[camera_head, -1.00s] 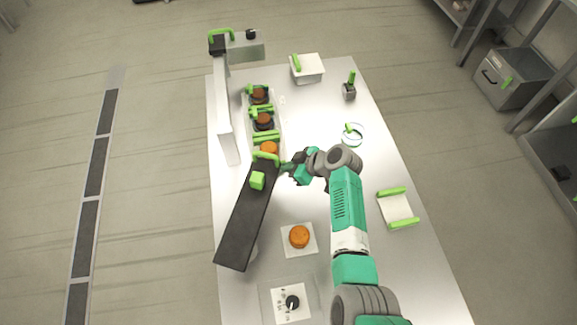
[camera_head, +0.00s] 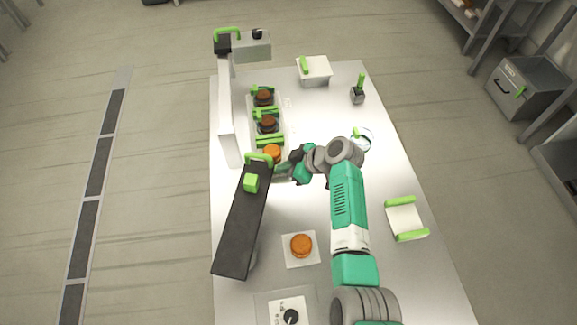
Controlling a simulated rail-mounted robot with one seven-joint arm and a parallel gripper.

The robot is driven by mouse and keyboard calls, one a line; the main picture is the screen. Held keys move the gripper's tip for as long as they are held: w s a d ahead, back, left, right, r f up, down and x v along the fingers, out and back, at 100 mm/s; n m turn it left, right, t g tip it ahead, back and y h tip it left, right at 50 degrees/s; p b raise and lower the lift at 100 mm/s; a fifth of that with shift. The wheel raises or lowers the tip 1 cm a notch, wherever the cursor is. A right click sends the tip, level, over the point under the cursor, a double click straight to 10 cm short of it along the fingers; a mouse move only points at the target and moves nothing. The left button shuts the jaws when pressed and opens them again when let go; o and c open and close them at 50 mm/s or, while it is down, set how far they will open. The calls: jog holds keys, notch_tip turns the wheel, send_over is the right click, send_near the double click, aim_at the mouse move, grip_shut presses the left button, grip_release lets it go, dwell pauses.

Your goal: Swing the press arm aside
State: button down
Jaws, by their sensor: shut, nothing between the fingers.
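The press arm appears to be the long black bar (camera_head: 240,232) on the near left of the table. It has a green block (camera_head: 251,183) on top and a green handle (camera_head: 259,158) at its far end. The bar slants from the near left up to its far end beside the third round (camera_head: 272,153). My gripper (camera_head: 281,170) is shut and empty, close to the right side of the bar's far end. I cannot tell whether its fingertips touch the bar.
A tray (camera_head: 283,110) holds browned rounds in green-handled pieces. A white wall-like panel (camera_head: 227,125) stands to its left. Another round (camera_head: 301,245) lies on a white square below my gripper. A lidded white box (camera_head: 314,71) stands at the back.

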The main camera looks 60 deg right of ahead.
jog(key=s+f+p+v, duration=0.1)
jog(key=p+v, duration=0.1)
jog(key=v, duration=1)
jog(key=shift+s+d+f+p, duration=0.2)
jog(key=shift+s+f+p, duration=0.05)
jog(key=shift+s+p, duration=0.15)
jog(key=shift+w, duration=0.1)
